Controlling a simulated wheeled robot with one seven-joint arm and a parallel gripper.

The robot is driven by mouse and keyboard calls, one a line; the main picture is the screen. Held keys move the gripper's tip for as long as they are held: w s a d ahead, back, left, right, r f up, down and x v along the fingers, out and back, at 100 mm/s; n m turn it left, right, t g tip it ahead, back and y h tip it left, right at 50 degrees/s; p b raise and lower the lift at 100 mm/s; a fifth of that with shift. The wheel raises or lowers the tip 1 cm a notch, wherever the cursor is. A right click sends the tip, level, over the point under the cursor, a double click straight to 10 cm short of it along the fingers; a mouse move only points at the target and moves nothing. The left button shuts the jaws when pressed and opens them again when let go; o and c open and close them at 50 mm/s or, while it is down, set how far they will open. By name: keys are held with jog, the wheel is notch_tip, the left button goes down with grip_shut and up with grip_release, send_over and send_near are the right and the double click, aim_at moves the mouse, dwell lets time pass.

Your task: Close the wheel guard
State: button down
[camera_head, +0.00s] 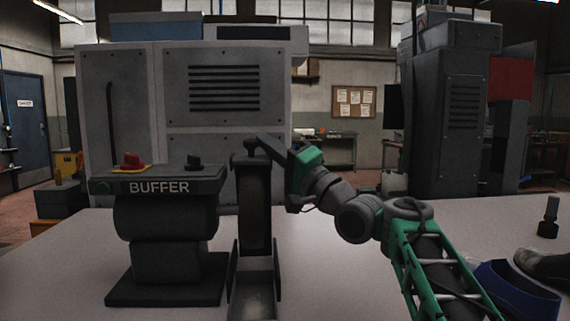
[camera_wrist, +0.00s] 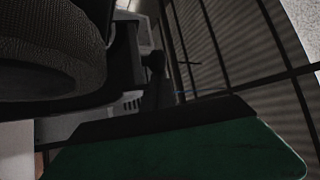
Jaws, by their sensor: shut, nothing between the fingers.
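The buffer (camera_head: 168,187) stands on the table at the left, a dark machine with a labelled top. Just right of it is a tall, narrow dark wheel-and-guard assembly (camera_head: 253,205), upright over a low channel. A small dark knob (camera_head: 250,146) tops it. Where guard ends and wheel begins is hard to tell. My gripper (camera_head: 266,144) is shut and empty, its dark tips at the upper right of the knob; contact is unclear. In the wrist view, a rough, curved wheel surface (camera_wrist: 40,62) fills the upper left, with my green gripper body (camera_wrist: 180,155) below.
A large grey cabinet (camera_head: 215,130) stands behind. A blue-rimmed bin (camera_head: 515,290) and a small black object (camera_head: 549,218) are at the right.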

jog(key=shift+s+a+f+n+y+b, duration=0.15)
jog(key=shift+s+f+n+y+b, duration=0.35)
jog(key=shift+f+b, duration=0.2)
jog(key=shift+s+b, duration=0.15)
jog(key=shift+b, duration=0.15)
jog(key=shift+d+r, duration=0.15)
jog(key=shift+d, duration=0.05)
